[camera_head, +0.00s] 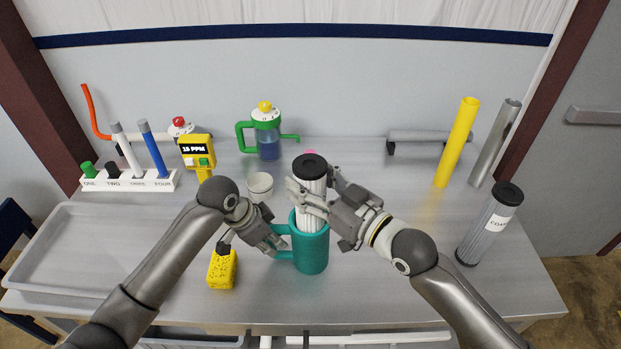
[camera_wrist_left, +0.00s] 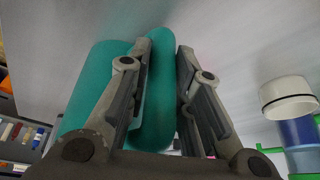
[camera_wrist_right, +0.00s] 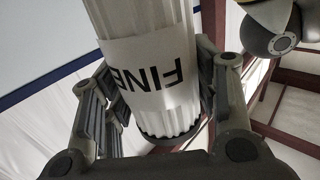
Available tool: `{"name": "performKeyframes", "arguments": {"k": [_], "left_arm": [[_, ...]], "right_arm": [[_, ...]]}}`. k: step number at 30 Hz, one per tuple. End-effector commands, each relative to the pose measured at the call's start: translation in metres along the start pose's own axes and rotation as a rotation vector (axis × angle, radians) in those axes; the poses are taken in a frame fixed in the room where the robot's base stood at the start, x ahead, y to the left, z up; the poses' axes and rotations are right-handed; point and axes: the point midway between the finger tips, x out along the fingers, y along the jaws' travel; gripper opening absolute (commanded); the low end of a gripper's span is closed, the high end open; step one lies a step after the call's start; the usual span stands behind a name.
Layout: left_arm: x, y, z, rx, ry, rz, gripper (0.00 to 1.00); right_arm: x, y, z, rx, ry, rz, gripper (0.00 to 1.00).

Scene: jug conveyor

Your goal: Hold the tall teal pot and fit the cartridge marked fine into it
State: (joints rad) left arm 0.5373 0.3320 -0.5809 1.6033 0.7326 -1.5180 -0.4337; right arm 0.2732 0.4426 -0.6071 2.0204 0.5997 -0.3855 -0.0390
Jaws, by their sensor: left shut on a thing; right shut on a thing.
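The tall teal pot (camera_head: 311,252) stands upright at the front middle of the table. My left gripper (camera_head: 278,241) is shut on its handle at the pot's left side; the teal handle (camera_wrist_left: 153,105) shows between the fingers in the left wrist view. The white pleated cartridge with a black cap (camera_head: 310,168) is upright, its lower part inside the pot's mouth and its upper part above the rim. My right gripper (camera_head: 318,196) is shut around it from the right. In the right wrist view the cartridge (camera_wrist_right: 150,70) shows the label FINE. Its bottom end is hidden in the pot.
A second cartridge (camera_head: 489,224), marked COARSE in part, stands at the right. A yellow sponge-like block (camera_head: 222,270) lies left of the pot. A white cup (camera_head: 260,186), green-handled jug (camera_head: 267,140), yellow meter (camera_head: 196,151) and grey tray (camera_head: 70,288) stand around. Front right is clear.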

Motion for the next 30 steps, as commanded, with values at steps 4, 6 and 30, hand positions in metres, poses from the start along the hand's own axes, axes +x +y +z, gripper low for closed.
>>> {"name": "performKeyframes", "arguments": {"k": [4, 6, 30], "left_arm": [[0.002, 0.002, 0.001, 0.001, -0.002, 0.004, 0.00], [0.002, 0.002, 0.000, 0.001, -0.002, 0.004, 0.00], [0.002, 0.002, 0.000, 0.001, 0.000, 0.004, 0.00]], "right_arm": [[0.000, -0.002, 0.004, 0.004, 0.001, -0.003, 0.13], [0.000, -0.002, 0.006, 0.004, 0.002, -0.003, 0.13], [0.000, -0.002, 0.025, 0.004, 0.002, -0.003, 0.13]]}}
